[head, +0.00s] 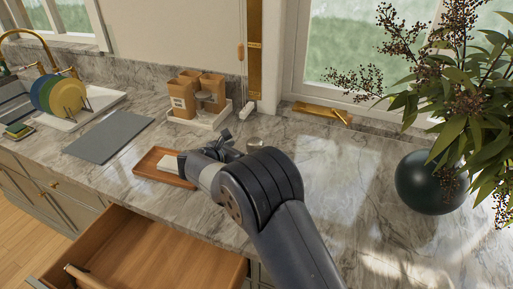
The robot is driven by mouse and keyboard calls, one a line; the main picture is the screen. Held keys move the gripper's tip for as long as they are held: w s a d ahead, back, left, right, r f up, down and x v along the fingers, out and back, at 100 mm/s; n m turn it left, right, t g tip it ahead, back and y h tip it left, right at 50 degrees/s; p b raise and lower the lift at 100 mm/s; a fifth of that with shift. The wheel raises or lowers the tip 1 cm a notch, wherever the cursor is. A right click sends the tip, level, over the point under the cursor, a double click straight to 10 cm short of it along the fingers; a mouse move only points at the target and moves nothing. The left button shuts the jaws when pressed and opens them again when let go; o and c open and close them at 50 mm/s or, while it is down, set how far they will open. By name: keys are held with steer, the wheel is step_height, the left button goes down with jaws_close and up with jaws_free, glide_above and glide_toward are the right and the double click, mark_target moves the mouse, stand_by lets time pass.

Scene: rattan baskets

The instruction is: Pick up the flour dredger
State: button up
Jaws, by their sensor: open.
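A small silvery round-topped object (255,144), which looks like the flour dredger, stands on the marble counter just beyond my arm. Its lower part is hidden behind my arm, so I cannot make out its full shape. My gripper (231,143) is open, low over the counter just left of this object. My wrist and forearm cover part of the gripper. I see nothing held, and I cannot tell whether a finger touches the object.
Brown canisters (184,96) stand on a white tray behind. An open drawer (150,255) juts out at the front left. A dark round vase (425,185) stands right; the counter before it is clear.

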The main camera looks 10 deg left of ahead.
mark_target(251, 145)
steer(key=p+x, duration=0.3)
steer(key=x, duration=0.5)
steer(key=shift+w+d+f, duration=0.1)
steer(key=shift+w+d, duration=0.05)
steer(key=shift+w, duration=0.25)
steer(key=c, duration=1)
steer(key=shift+c, duration=0.7)
